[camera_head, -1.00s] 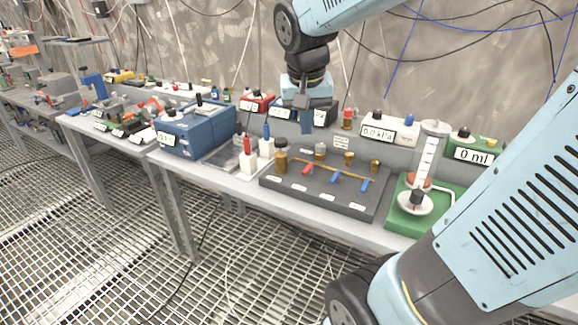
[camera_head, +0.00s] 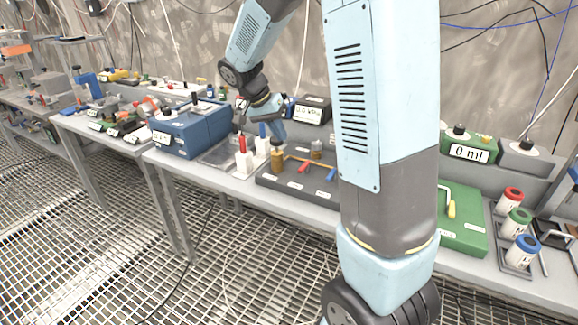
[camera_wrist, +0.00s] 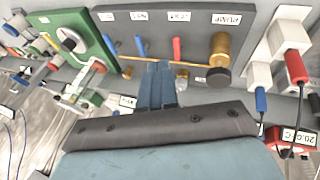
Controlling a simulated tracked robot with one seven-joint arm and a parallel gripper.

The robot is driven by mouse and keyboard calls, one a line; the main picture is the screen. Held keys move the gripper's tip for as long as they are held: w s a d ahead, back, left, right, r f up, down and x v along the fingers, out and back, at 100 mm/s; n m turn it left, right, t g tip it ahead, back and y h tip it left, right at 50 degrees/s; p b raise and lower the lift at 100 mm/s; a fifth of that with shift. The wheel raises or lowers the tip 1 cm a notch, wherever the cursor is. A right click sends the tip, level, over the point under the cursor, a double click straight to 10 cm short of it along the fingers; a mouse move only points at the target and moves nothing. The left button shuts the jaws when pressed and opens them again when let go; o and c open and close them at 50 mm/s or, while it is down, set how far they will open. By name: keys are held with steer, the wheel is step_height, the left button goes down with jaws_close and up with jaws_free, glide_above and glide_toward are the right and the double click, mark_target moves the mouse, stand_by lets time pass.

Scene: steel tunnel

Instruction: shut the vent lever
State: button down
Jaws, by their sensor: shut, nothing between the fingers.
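A dark grey valve panel (camera_head: 285,188) lies on the bench. It bears a red lever (camera_head: 303,167) and a blue lever (camera_head: 331,174); my arm hides its right end. In the wrist view the panel (camera_wrist: 205,16) shows the red lever (camera_wrist: 177,48) and two blue levers, one in the middle (camera_wrist: 140,46) and one at the left (camera_wrist: 111,45). Their labels are upside down and too small to tell which is the vent. My gripper (camera_wrist: 157,66) is shut and empty, over the panel's rear side, its fingertips near the middle blue lever. Contact cannot be told.
A white two-post block with red and blue handles (camera_head: 242,160) stands left of the panel, beside a blue box (camera_head: 192,130). A brass pump fitting (camera_wrist: 220,48) rises at the panel's end. A green base (camera_head: 465,222) and colored-capped jars (camera_head: 517,222) stand right.

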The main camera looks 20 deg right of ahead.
steer(key=w+f+m+g+h, duration=0.1)
steer(key=w+f+m+h, duration=0.1)
steer(key=w+f, duration=0.4)
steer(key=shift+w+a+f, duration=0.25)
steer(key=shift+a+f, duration=0.1)
steer(key=shift+f, duration=0.6)
steer(key=x, duration=1)
steer(key=shift+s+a, duration=0.1)
steer(key=shift+a, duration=0.05)
steer(key=shift+s, duration=0.1)
